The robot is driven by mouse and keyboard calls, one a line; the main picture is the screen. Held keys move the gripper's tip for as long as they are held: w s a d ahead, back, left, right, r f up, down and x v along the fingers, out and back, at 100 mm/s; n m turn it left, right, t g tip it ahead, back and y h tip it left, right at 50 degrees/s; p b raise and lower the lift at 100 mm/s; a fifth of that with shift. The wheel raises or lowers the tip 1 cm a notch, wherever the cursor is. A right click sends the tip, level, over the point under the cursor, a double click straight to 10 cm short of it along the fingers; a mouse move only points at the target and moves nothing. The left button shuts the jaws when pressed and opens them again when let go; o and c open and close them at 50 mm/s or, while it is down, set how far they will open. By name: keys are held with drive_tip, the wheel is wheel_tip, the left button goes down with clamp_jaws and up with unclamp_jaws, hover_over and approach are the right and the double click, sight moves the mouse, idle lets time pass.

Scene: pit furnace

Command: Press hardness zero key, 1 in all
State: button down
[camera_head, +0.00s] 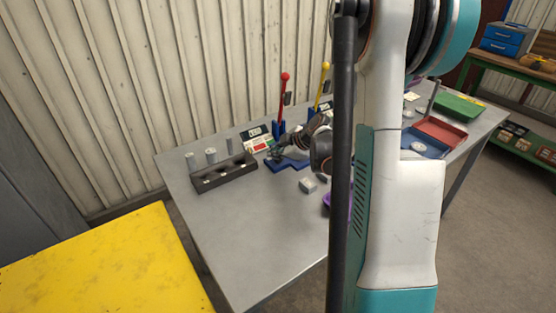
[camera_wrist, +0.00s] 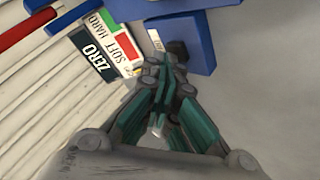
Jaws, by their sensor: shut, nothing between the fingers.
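A sign board carries a dark plate marked ZERO (camera_wrist: 93,63) beside red SOFT and green HARD fields (camera_wrist: 121,46); the board also shows in the head view (camera_head: 257,144). A blue stand (camera_wrist: 195,28) is next to it, with a small dark block (camera_wrist: 177,49) and a pale label on it. I cannot tell whether that block is the zero key. My gripper (camera_wrist: 163,68) is shut and empty, its tips close to the block and the blue edge; contact cannot be told. In the head view my gripper (camera_head: 274,155) is small, above the blue base (camera_head: 290,164).
Red-knobbed (camera_head: 284,98) and yellow-knobbed (camera_head: 324,90) levers stand behind the gripper. A dark rack (camera_head: 211,184) with grey cylinders behind it is at left. A small grey block (camera_head: 308,185) lies in front. The grey table (camera_head: 245,225) is clear at front left.

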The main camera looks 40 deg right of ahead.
sight(276, 161)
drive_tip(key=shift+r+p, duration=0.3)
drive_tip(key=shift+r, duration=0.3)
drive_tip(key=shift+r+p, duration=1.75)
drive_tip(key=shift+r, duration=0.8)
drive_tip(key=shift+a, duration=0.1)
